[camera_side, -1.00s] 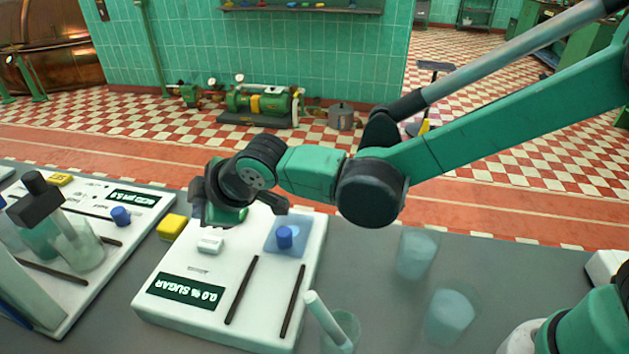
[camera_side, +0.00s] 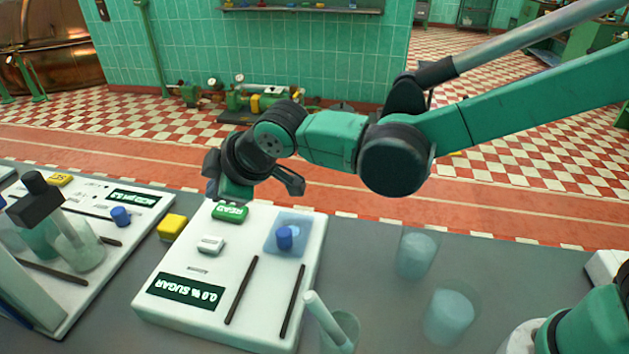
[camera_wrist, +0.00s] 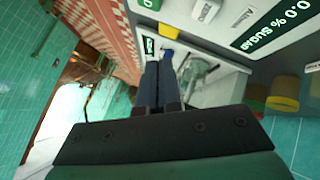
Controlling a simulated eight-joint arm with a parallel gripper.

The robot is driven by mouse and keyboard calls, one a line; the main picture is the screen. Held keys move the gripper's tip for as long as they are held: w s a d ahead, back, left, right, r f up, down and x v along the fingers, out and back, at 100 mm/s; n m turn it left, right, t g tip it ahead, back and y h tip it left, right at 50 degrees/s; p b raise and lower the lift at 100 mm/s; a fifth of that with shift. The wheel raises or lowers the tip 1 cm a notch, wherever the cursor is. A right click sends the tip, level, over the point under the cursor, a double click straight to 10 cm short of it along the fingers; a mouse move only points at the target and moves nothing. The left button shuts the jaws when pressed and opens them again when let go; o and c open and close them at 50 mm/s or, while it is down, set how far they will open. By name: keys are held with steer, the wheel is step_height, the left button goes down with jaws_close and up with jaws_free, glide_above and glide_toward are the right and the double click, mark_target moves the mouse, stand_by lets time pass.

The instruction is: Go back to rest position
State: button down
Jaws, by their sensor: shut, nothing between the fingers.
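My gripper shows in the wrist view (camera_wrist: 158,82) with its two dark fingers side by side, shut and empty. In the side view my gripper and wrist hang above the back of the white sugar meter (camera_side: 215,290), apart from it. The meter's display (camera_side: 187,291) reads 0.0 % SUGAR. Its green READ button (camera_side: 230,212) shows clear below the wrist. The meter also shows in the wrist view, at the upper right, with its display (camera_wrist: 265,30).
A blue knob (camera_side: 284,237) sits on the meter's pale blue square. A yellow block (camera_side: 172,226) is beside it. Clear beakers (camera_side: 416,253) with pale liquid stand at the right. A second instrument (camera_side: 95,215) with glassware is at the left. Above the table is open air.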

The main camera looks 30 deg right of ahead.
steer(key=s+d+r+m+h, duration=0.1)
steer(key=s+d+r+m, duration=0.2)
steer(key=d, duration=0.5)
steer(key=s+d+m+h, duration=0.1)
steer(key=s+d+m, duration=0.25)
steer(key=d, duration=0.45)
steer(key=s+d+f+m+g+h, duration=0.1)
steer(key=s+d+f+m, duration=0.1)
steer(key=s+d+m, duration=0.5)
steer(key=shift+d+f+h, duration=0.15)
steer(key=shift+d+h, duration=0.25)
steer(key=shift+d, duration=0.15)
